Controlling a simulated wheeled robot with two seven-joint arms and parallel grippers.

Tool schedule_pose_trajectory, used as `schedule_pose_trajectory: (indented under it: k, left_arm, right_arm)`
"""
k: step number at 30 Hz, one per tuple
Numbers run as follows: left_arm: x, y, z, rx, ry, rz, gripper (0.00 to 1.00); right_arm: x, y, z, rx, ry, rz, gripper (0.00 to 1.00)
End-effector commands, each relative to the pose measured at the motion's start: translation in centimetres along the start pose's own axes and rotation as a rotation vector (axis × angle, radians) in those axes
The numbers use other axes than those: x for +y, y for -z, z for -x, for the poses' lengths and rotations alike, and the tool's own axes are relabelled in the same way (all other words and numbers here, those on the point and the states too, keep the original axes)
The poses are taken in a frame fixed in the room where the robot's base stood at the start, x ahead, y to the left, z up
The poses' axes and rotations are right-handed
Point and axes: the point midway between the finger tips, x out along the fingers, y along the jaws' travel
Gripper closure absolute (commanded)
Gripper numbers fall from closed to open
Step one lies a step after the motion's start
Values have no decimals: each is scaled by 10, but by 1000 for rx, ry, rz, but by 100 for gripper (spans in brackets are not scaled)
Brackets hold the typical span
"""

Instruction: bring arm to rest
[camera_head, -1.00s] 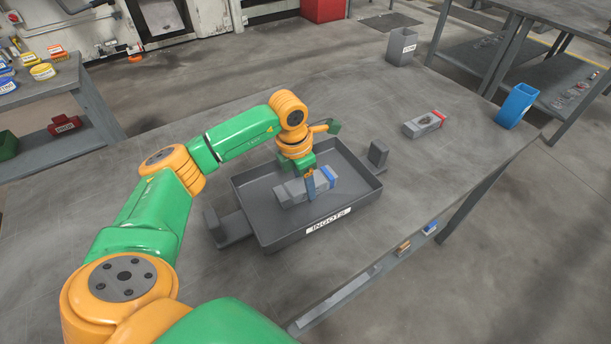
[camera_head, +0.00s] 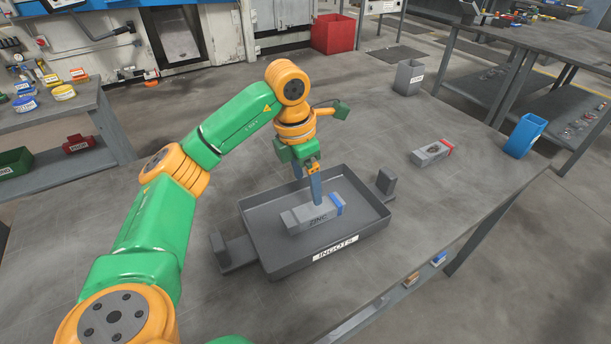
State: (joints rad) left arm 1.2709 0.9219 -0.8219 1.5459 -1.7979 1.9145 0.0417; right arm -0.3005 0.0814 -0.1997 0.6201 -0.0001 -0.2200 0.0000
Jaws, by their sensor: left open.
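My left arm reaches in from the left in the head view. Its gripper (camera_head: 308,188) points down above the grey ingot tray (camera_head: 349,254), labelled INGOTS. The gripper is open, its fingers just above and behind a grey ingot (camera_head: 312,217) marked ZINC with a blue end. That ingot lies in the tray; whether a fingertip still touches it I cannot tell. My right gripper is not in view.
A second ingot with a red end (camera_head: 432,153) lies on the table to the right. The table between tray and grey bin is clear.

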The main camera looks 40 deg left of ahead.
Motion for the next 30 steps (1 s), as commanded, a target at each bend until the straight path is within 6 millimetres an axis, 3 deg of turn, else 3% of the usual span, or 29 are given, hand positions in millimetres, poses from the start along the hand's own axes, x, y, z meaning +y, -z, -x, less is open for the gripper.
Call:
schedule_pose_trajectory:
  k: [5,18,20,24,30]
  left_arm:
    - [0,0,21,-1,0,0,13]
    - [0,0,23,1,0,0,13]
    - [0,-2,31,0,0,0,13]
    - [0,-7,69,0,0,0,13]
    - [0,-12,101,1,0,0,13]
  right_arm:
    - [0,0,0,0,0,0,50]
    - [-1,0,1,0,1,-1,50]
    - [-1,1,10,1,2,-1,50]
    - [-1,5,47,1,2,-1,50]
    - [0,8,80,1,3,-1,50]
